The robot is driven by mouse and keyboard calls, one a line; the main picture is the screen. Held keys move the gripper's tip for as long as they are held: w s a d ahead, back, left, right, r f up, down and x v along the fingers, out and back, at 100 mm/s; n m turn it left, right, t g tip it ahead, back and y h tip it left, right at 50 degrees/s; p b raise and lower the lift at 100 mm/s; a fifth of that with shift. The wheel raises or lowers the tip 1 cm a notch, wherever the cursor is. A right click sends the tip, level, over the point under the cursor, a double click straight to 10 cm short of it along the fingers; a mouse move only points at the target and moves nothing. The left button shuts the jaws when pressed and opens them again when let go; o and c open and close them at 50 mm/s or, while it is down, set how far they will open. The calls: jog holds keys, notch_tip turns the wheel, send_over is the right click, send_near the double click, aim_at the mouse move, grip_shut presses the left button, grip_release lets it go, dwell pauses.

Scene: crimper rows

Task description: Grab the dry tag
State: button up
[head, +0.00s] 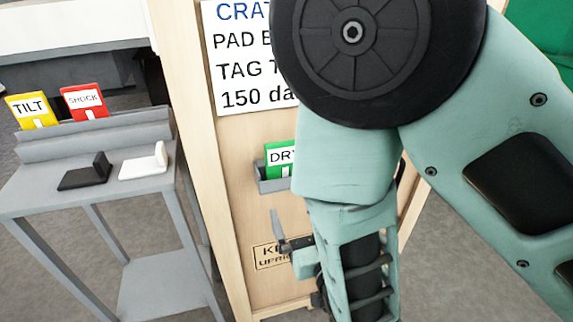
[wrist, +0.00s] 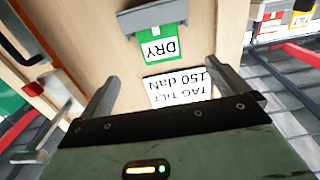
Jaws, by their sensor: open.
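The green dry tag (head: 277,156), with a white label, stands in a small grey holder (head: 267,186) on the front of a wooden crate (head: 232,160). My arm hides its right part in the head view. In the wrist view the dry tag (wrist: 163,42) appears upside down, in its grey holder (wrist: 140,19). My gripper (head: 285,232) is below the holder in the head view, in front of the crate. In the wrist view my gripper (wrist: 162,72) is open, its fingers wide apart, with the tag beyond the fingertips and nothing held.
A grey stand (head: 90,215) at left carries a yellow TILT tag (head: 31,111), a red SHOCK tag (head: 85,102), a black L-shaped piece (head: 85,172) and a white one (head: 145,162). A white printed sign (head: 240,75) is on the crate.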

aim_at(286, 161)
jog(key=b+x, duration=0.5)
jog(key=x, duration=0.6)
jog(key=shift+w, duration=0.2)
jog(key=shift+w+a+r, duration=0.15)
jog(key=shift+w, duration=0.4)
jog(key=p+x, duration=0.1)
jog(key=x, duration=0.3)
jog(key=shift+w+r+p, duration=0.1)
jog(key=shift+w+p, duration=0.1)
jog(key=shift+p, duration=0.15)
jog(key=shift+c, duration=0.3)
jog(key=c, duration=0.8)
